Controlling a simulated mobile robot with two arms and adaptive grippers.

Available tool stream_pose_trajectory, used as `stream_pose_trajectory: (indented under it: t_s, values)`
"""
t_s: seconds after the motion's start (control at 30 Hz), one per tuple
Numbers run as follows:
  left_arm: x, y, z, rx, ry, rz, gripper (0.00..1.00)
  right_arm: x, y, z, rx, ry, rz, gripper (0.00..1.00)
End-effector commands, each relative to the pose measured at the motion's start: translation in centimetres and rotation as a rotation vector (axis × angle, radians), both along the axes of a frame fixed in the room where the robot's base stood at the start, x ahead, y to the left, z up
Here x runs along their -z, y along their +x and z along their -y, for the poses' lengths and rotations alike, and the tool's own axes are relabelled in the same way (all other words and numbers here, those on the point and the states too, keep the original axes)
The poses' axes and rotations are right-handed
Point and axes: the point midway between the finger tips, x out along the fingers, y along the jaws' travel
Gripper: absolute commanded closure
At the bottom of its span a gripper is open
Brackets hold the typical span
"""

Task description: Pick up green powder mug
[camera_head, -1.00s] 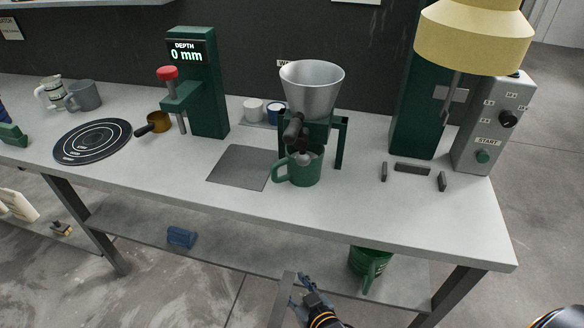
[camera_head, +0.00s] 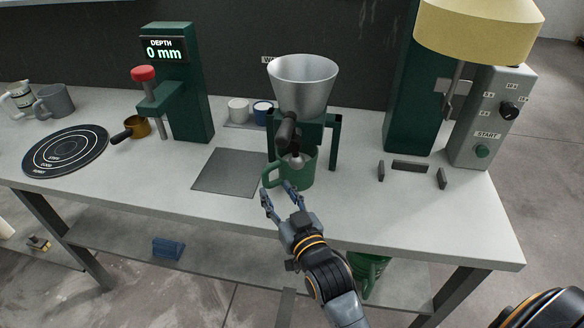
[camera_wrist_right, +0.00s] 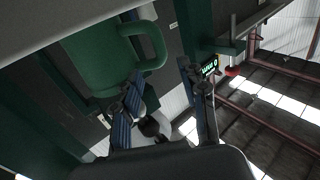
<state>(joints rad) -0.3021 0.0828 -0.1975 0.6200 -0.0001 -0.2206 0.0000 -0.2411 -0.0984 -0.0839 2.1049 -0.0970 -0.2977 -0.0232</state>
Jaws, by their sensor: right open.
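The green mug (camera_head: 303,172) stands upright on the bench under the spout of a metal hopper (camera_head: 302,85), its handle to the left. Its inside is mostly hidden by the spout, so I cannot tell its contents. My right gripper (camera_head: 277,190) is open and empty, its fingertips at the front left of the mug, close to the handle. In the right wrist view the mug (camera_wrist_right: 98,62) is at upper left, its handle just above my open fingers (camera_wrist_right: 160,88). I cannot tell whether they touch. My left gripper is not in view.
A green press (camera_head: 180,85) with a depth display stands left of a grey plate (camera_head: 227,173). A yellow-headed machine with a control box (camera_head: 490,120) is at right. Another green container (camera_head: 368,272) sits on the lower shelf. The bench front right of the mug is clear.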

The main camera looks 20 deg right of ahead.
Motion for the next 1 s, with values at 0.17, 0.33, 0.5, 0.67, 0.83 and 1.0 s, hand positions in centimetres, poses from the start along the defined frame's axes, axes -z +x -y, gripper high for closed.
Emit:
stream_pose_trajectory:
  t_s: [0.17,0.33,0.5,0.67,0.83,1.0]
  values:
    - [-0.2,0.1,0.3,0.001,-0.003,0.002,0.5,0.2,1.3,-0.1,0.0,0.001,-0.001,0.57]
    - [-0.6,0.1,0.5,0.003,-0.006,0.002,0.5,0.9,3.9,-0.4,0.001,0.001,0.0,0.57]
    - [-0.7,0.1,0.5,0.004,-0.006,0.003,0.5,0.9,5.4,-0.5,0.0,0.001,0.0,0.57]
    - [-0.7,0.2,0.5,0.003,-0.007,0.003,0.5,1.0,5.5,-0.5,0.0,0.001,-0.001,0.57]
    - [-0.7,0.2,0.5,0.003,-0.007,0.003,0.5,1.0,5.4,-0.5,0.0,0.001,-0.001,0.78]
    - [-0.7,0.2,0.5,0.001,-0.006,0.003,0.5,1.0,5.4,-0.5,0.0,0.001,-0.001,1.0]
